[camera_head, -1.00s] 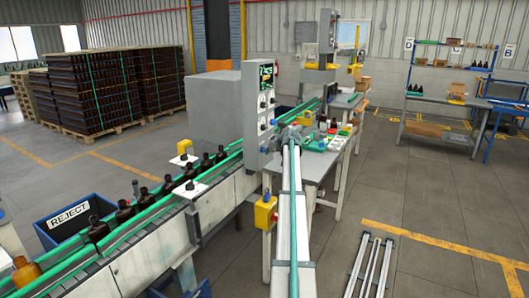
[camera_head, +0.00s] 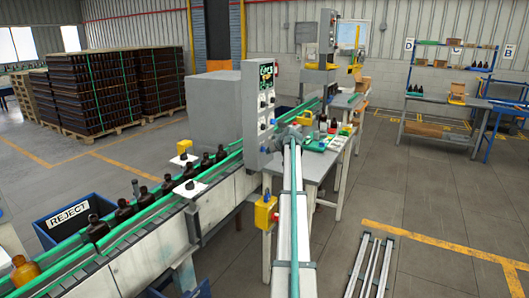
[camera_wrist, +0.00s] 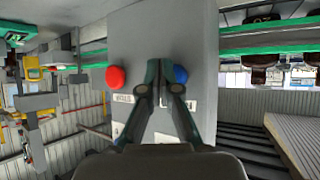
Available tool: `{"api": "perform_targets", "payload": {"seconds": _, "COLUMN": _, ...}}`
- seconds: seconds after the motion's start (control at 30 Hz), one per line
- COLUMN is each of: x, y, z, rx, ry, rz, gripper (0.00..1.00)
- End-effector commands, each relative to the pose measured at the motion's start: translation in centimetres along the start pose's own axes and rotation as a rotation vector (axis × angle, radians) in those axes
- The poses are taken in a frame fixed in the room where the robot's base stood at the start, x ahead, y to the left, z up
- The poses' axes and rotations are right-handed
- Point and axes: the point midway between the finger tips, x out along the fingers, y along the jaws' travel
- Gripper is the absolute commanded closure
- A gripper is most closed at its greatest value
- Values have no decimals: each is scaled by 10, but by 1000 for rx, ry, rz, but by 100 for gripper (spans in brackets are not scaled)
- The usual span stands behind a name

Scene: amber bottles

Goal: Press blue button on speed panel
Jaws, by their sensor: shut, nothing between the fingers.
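In the wrist view a grey panel (camera_wrist: 140,28) fills the middle, with a round red button (camera_wrist: 115,77) on the left and a blue button (camera_wrist: 181,74) on the right. Small labels below the buttons are unreadable or partly covered. My gripper (camera_wrist: 159,68) is shut and empty in front of the panel. Its fingertips lie between the two buttons in the picture, close to the blue one, and the right finger partly covers the blue button's edge. I cannot tell whether the fingers touch the panel. In the head view an upright grey control panel (camera_head: 256,95) has a lit display and several small buttons.
A conveyor (camera_head: 185,225) with green rails carries several dark bottles past the panel's left side. A blue reject bin (camera_head: 75,216) stands to its left. A yellow box with a red button (camera_head: 266,211) is at the front. Open floor (camera_head: 430,200) lies to the right.

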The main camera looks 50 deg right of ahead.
Motion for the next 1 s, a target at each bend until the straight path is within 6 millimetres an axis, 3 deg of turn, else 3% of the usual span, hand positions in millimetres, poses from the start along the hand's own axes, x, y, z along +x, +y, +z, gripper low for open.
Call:
{"api": "perform_targets", "payload": {"seconds": 0.63, "x": -8, "y": 6, "z": 7, "rx": 0, "ry": 0, "rz": 0, "gripper": 100}}
{"api": "perform_targets", "payload": {"seconds": 1.0, "x": -30, "y": 22, "z": 23, "rx": 1, "ry": 1, "rz": 0, "gripper": 100}}
